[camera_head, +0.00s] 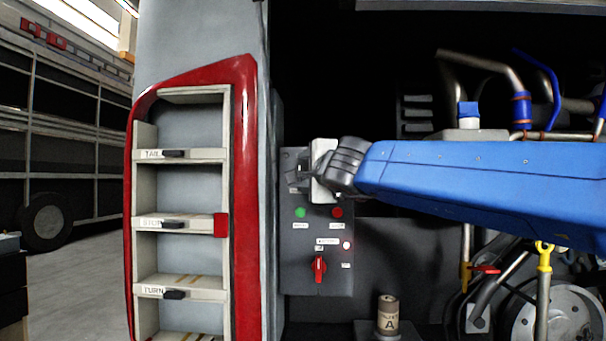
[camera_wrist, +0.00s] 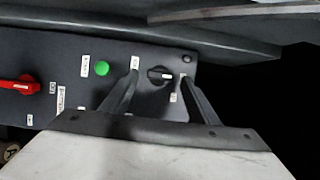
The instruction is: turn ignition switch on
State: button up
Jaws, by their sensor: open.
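A dark control panel (camera_head: 316,277) is mounted inside the open bay. In the wrist view, a black rotary knob with a white mark (camera_wrist: 160,75) sits near the panel's end, its bar lying roughly across the picture. I take it as the ignition switch; its labels are too small to read. My gripper (camera_wrist: 161,84) is open, with one finger on each side of the knob; I cannot tell whether they touch it.
The panel also has a green button (camera_head: 300,212), a red button (camera_head: 337,212), a lit lamp (camera_head: 347,245) and a red rotary switch (camera_head: 319,268). A red-framed lamp column (camera_head: 246,200) stands left. Pipes (camera_head: 483,62) and a labelled canister (camera_head: 388,315) are right and below.

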jog(key=shift+x, duration=0.9)
jog(key=c, duration=1.1)
jog(key=shift+o, duration=0.3)
jog(key=shift+a+f+m+t, duration=0.15)
jog(key=shift+m+t, duration=0.3)
jog(key=shift+m, duration=0.7)
jog(key=shift+d+f+m+t, duration=0.15)
jog(key=shift+m+t, duration=0.3)
jog(key=shift+m, duration=0.7)
jog(key=shift+a+f+m+t+h, duration=0.1)
jog(key=shift+m+t+h, duration=0.35)
jog(key=shift+m, duration=1.05)
jog(key=shift+a+f+m+t+h, duration=0.1)
jog(key=shift+m+t+h, duration=0.35)
jog(key=shift+m, duration=1.05)
jog(key=shift+a+f+m+t+h, duration=0.1)
jog(key=shift+m+t+h, duration=0.35)
jog(key=shift+m, duration=1.05)
